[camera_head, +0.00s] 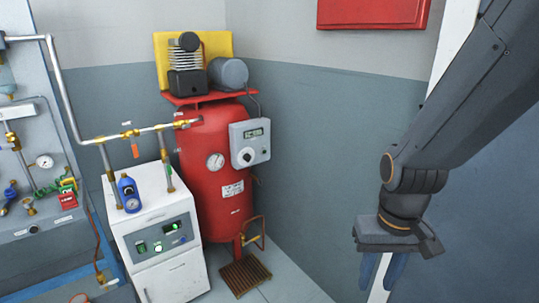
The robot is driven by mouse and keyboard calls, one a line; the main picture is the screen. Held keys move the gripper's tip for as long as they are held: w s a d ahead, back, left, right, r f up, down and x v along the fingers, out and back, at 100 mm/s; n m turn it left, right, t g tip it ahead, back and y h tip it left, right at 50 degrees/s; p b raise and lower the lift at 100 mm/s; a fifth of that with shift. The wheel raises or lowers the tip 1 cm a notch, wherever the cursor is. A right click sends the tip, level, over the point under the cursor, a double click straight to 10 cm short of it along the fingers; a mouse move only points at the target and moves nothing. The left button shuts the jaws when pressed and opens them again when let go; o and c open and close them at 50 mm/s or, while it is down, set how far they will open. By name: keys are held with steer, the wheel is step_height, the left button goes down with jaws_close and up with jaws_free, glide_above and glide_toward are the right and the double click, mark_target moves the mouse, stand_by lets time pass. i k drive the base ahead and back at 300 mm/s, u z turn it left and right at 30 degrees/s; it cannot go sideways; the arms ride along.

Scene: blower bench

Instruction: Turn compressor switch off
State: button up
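The red compressor (206,185) stands upright in the corner, with a dark motor and finned pump on its top plate. A grey control box (250,142) is fixed to its right side. The box has a small green display and a round dark-and-white knob (246,155) on its front; the knob's exact setting is too small to read. My gripper (381,274) hangs at the right of the view, pointing down, well apart from the compressor and the box. Its blue fingers are spaced apart with nothing seen between them; the tips run near the lower edge.
A white cabinet (160,250) with green-lit controls stands left of the compressor. Metal pipes (132,133) with valves cross above it. A bench panel with gauges (45,160) is at far left. A brown floor grate (245,273) lies before the tank. Space between compressor and gripper looks clear.

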mark_target(247, 157)
steer(key=u, duration=0.25)
steer(key=i, duration=0.9)
steer(key=u, duration=0.45)
